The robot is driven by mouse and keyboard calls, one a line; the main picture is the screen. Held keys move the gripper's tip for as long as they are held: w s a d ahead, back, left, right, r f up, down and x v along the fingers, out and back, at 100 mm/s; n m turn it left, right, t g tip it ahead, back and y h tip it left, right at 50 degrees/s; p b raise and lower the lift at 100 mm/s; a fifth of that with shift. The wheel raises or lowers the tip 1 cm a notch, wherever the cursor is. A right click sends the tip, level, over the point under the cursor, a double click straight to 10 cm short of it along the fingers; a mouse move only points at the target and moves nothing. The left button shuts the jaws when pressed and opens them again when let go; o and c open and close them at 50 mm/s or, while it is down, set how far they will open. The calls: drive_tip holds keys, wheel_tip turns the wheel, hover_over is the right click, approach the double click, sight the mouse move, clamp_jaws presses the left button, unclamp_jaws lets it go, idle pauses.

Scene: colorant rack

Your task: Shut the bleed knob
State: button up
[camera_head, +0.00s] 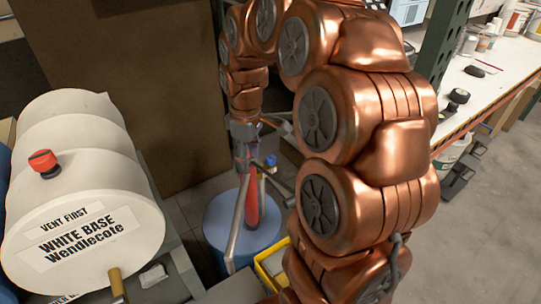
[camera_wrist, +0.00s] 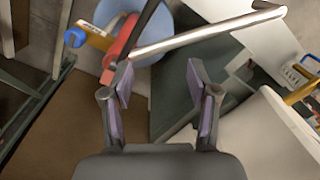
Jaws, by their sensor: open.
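A red knob with a black base (camera_head: 43,162) stands on top of the white drum (camera_head: 80,185) labelled "VENT FIRST" and "WHITE BASE Wendlecote". A smaller blue knob (camera_head: 270,160) sits by a red upright part (camera_head: 252,205) above a blue drum (camera_head: 215,222); it also shows at upper left in the wrist view (camera_wrist: 75,37). I cannot tell from the pictures which is the bleed knob. My gripper (camera_wrist: 160,84) is open and empty, its fingers apart. In the head view it hangs right of the white drum, near the red part, its fingertips unclear.
A silver bar (camera_wrist: 210,35) crosses just beyond my fingertips. A brass tap (camera_head: 117,285) projects from the white drum's front. A yellow bin (camera_head: 272,265) stands beside the blue drum. A brown panel (camera_head: 150,90) stands behind. A bench (camera_head: 510,60) with cans is at right.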

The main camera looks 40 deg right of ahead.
drive_tip(key=n, duration=0.2)
hover_over(271, 157)
wheel_tip(271, 157, down, 4)
drive_tip(key=shift+a+f, duration=0.1)
drive_tip(key=shift+s+f+p, duration=0.1)
drive_tip(key=shift+f+p, duration=0.9)
drive_tip(key=shift+f, duration=2.9)
clamp_jaws()
